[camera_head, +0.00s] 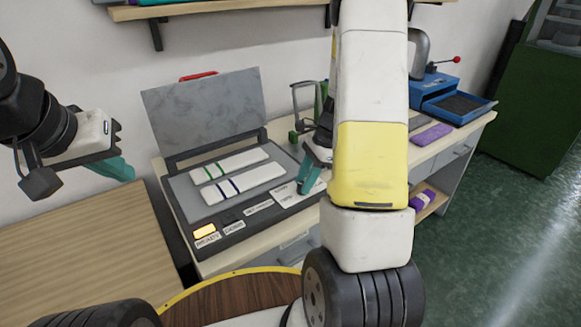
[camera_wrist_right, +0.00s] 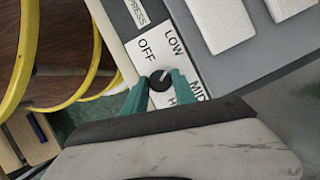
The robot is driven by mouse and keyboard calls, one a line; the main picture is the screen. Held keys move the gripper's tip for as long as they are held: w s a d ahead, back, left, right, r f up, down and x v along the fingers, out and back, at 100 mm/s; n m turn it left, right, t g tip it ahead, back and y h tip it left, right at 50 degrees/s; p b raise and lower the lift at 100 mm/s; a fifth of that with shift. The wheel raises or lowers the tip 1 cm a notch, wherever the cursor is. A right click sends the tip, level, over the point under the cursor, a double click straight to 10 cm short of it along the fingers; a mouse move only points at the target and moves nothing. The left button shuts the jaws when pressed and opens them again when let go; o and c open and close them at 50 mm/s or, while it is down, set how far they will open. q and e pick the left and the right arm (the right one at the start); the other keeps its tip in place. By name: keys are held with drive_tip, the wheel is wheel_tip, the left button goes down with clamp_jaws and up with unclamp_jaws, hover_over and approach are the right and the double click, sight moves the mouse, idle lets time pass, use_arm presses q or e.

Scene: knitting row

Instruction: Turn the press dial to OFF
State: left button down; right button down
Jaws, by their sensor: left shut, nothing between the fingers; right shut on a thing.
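The press dial (camera_wrist_right: 160,81) is a small round black knob on a white plate in the right wrist view. The plate (camera_wrist_right: 141,63) has OFF, LOW and MID printed around the dial, and a partly covered label starting with H. I cannot tell which label the dial points at. My right gripper (camera_wrist_right: 160,84) has its teal fingers shut on the dial, one each side. In the head view, my right gripper (camera_head: 312,172) is at the right of the press's front panel (camera_head: 262,208) and hides the dial. My left gripper (camera_head: 122,170) is shut and empty, in the air left of the press.
The press lid (camera_head: 205,113) stands open. Two white knitted strips (camera_head: 230,164) (camera_head: 241,183) lie on its bed. An amber READY light (camera_head: 205,231) glows on the panel. A blue device (camera_head: 452,100) and purple yarn (camera_head: 431,134) are further right. The wooden table (camera_head: 90,250) at left is bare.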

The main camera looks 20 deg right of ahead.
drive_tip(key=n, duration=0.2)
drive_tip(key=n+g, duration=0.2)
drive_tip(key=n, duration=0.1)
drive_tip(key=shift+w+n+h, duration=0.25)
drive_tip(key=shift+n+h, duration=0.05)
drive_tip(key=n+h, duration=0.1)
drive_tip(key=n, duration=0.2)
drive_tip(key=n+g, duration=0.1)
drive_tip(key=n, duration=0.2)
drive_tip(key=shift+w+a+g+h, duration=0.1)
drive_tip(key=shift+a+g+h, duration=0.05)
drive_tip(key=shift+g+h, duration=0.2)
drive_tip(key=shift+n, duration=0.3)
drive_tip(key=c, duration=1)
unclamp_jaws()
drive_tip(key=shift+c, duration=0.2)
drive_tip(key=shift+r, duration=0.1)
